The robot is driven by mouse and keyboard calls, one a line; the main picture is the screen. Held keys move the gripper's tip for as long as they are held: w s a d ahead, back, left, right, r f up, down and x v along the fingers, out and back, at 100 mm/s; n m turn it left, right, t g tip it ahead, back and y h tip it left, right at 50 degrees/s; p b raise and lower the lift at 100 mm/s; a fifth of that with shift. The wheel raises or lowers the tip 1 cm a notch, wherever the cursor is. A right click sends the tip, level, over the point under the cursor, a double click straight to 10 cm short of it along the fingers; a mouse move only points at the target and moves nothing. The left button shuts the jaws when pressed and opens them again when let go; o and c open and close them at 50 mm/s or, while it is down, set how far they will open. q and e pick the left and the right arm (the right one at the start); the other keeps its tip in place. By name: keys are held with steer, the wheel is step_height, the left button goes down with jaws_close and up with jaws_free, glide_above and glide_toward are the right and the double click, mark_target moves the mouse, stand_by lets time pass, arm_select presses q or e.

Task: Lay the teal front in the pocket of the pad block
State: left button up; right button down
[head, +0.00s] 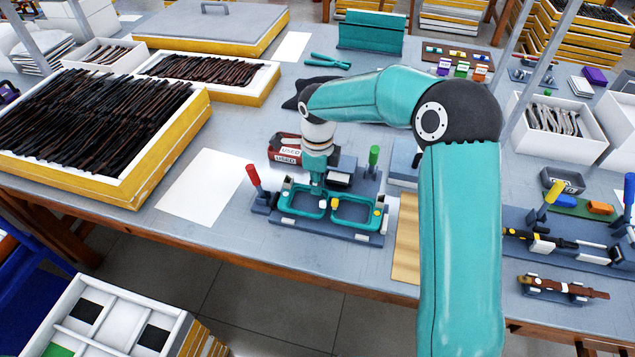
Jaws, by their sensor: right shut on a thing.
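The teal front (331,204), with two rounded rims, is over the grey pad block (365,238) in the head view. It looks nearly level, but I cannot tell whether it rests in the pocket or hovers just above it. My right gripper (318,184) points down from behind the front and is shut on it near the bridge and the left rim. The fingertips are small and partly hidden. The pad block carries a red-handled clamp (253,179) at left and a green-handled one (374,157) at back right. My left gripper is not in view.
A dark red box marked USED (287,152) stands just behind the block. A white sheet (205,188) lies at left, beside a tray of dark temples (90,125). A wooden strip (407,238) and more fixtures (560,245) are at right.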

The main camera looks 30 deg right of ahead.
steer(key=shift+f+b, duration=0.6)
steer(key=shift+f, duration=0.15)
steer(key=shift+r, duration=0.35)
stand_by(0.4)
stand_by(1.8)
steer(key=shift+f+b, duration=0.35)
steer(key=shift+b, duration=0.15)
stand_by(0.4)
steer(key=c, duration=1.2)
jaws_free()
steer(key=shift+r, duration=0.1)
steer(key=shift+r+p, duration=2.45)
steer(key=shift+r, duration=1)
